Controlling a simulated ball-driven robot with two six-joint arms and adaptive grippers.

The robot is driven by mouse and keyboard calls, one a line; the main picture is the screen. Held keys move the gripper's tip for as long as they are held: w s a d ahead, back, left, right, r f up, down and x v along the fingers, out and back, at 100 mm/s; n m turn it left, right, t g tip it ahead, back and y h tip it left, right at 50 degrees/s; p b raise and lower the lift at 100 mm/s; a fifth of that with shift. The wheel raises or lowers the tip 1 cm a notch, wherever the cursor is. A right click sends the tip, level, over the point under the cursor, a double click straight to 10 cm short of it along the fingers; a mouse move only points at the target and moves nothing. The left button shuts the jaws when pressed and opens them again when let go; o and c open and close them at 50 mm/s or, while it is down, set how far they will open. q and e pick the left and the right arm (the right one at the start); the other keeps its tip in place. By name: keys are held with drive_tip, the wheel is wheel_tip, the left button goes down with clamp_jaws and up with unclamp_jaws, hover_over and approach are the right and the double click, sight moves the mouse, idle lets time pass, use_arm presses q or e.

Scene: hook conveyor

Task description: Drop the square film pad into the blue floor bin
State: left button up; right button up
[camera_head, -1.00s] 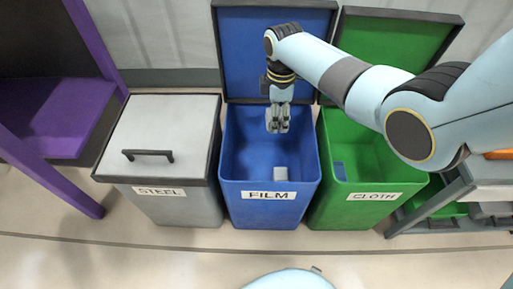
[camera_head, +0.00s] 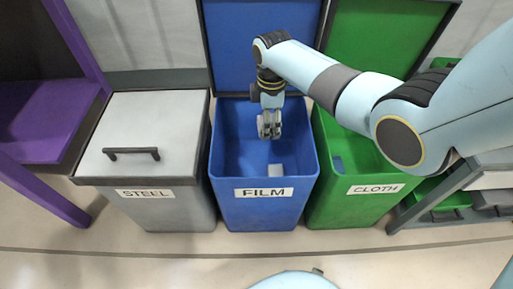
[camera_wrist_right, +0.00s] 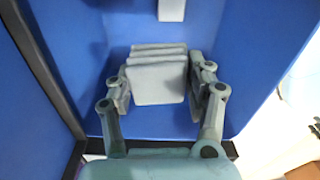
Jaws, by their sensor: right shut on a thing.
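The blue floor bin (camera_head: 262,212), labelled FILM, stands open with its lid up behind it. My right gripper (camera_head: 269,128) is over the bin's opening, inside the outline of its rim. In the right wrist view it is shut on the square film pad (camera_wrist_right: 157,84), a pale grey square with ridged layers at its far edge. The pad is between the two fingers, with blue bin walls around it. A small white piece (camera_head: 276,170) lies lower in the bin; it also shows at the top of the right wrist view (camera_wrist_right: 171,10). My left gripper is not in view.
A grey STEEL bin (camera_head: 146,135) with a closed, handled lid stands left of the blue bin. An open green CLOTH bin (camera_head: 350,207) stands right. A purple frame (camera_head: 65,205) is at far left, a grey rack (camera_head: 440,205) at right. Floor in front is clear.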

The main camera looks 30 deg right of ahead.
drive_tip(key=o, duration=1)
wheel_tip(320, 180, up, 12)
idle(0.3)
